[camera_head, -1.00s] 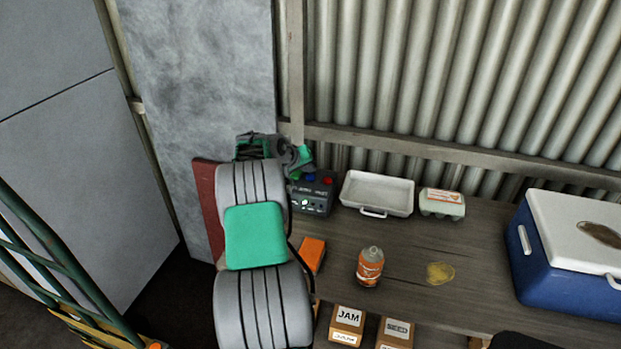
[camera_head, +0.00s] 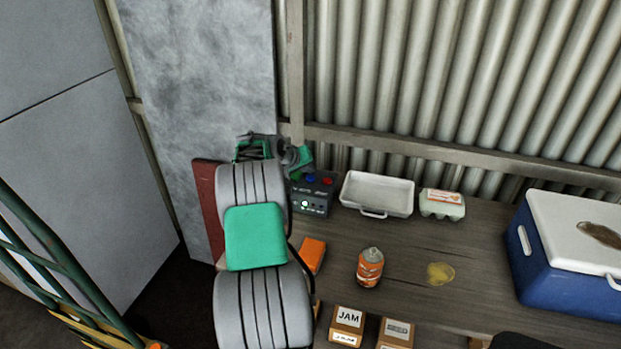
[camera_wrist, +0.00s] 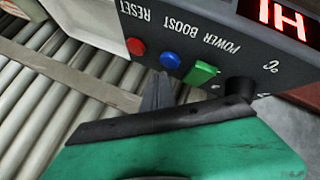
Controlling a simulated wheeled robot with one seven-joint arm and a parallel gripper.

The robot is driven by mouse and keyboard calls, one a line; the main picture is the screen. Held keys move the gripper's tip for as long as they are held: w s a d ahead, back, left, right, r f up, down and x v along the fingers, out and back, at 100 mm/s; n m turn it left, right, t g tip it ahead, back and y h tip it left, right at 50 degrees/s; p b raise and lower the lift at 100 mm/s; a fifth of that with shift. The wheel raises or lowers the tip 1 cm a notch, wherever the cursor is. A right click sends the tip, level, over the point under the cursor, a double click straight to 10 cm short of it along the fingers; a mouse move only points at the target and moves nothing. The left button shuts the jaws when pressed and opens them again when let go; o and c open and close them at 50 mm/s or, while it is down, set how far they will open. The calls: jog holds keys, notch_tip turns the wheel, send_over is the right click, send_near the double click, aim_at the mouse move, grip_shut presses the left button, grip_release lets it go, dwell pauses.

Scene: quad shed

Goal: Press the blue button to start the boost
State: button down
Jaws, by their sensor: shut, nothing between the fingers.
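The dark control box (camera_head: 318,207) stands on the bench against the wall, left of the white tray. In the wrist view the box (camera_wrist: 222,22) appears upside down, with its labels RESET, BOOST and POWER and a red display. The blue button (camera_wrist: 170,60) sits between the red button (camera_wrist: 136,46) and the green switch (camera_wrist: 200,73). The blue button also shows in the head view (camera_head: 311,179). My gripper (camera_wrist: 155,90) is shut and empty, its grey tips just short of the blue button in the picture. I cannot tell if they touch it. My arm partly hides the box in the head view.
A white tray (camera_head: 376,194) and an egg carton (camera_head: 442,204) stand to the right. An orange bottle (camera_head: 369,268) stands nearer the front, and a blue cooler (camera_head: 565,265) at far right. Corrugated metal wall (camera_head: 440,90) closes the back.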

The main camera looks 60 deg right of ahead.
aim_at(309, 179)
jog(key=shift+f, duration=0.1)
dwell(0.5)
jog(key=shift+f+b, duration=0.35)
jog(key=shift+f+b, duration=0.4)
jog(key=shift+f, duration=0.1)
dwell(0.7)
jog(key=shift+r+p, duration=0.45)
jog(key=shift+r, duration=0.45)
jog(key=shift+r+p, duration=1.3)
jog(key=shift+r, duration=1.2)
